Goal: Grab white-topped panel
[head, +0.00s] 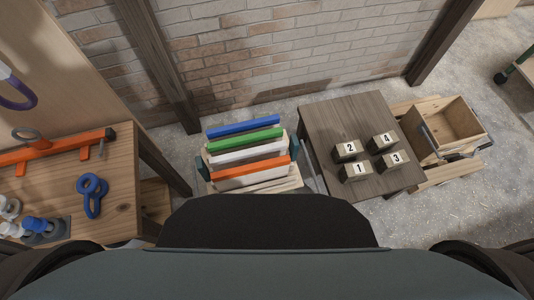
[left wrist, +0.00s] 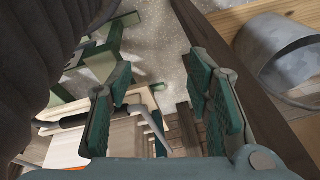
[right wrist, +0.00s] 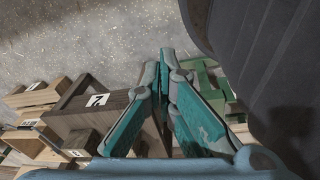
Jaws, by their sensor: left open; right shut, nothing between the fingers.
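The white-topped panel (head: 248,153) stands in a low wooden rack (head: 262,187) in the head view, between a green-topped panel (head: 245,139) and an orange-topped panel (head: 251,173). A blue-topped panel (head: 243,126) stands at the back of the row. My left gripper (left wrist: 160,72) is open and empty in the left wrist view. My right gripper (right wrist: 164,62) is shut and empty in the right wrist view. Neither gripper can be made out clearly in the head view.
A small dark table (head: 325,118) with several numbered blocks stands right of the rack. A wooden crate (head: 444,128) is further right. A workbench (head: 115,205) with tools is at the left. A brick wall (head: 275,50) closes the back.

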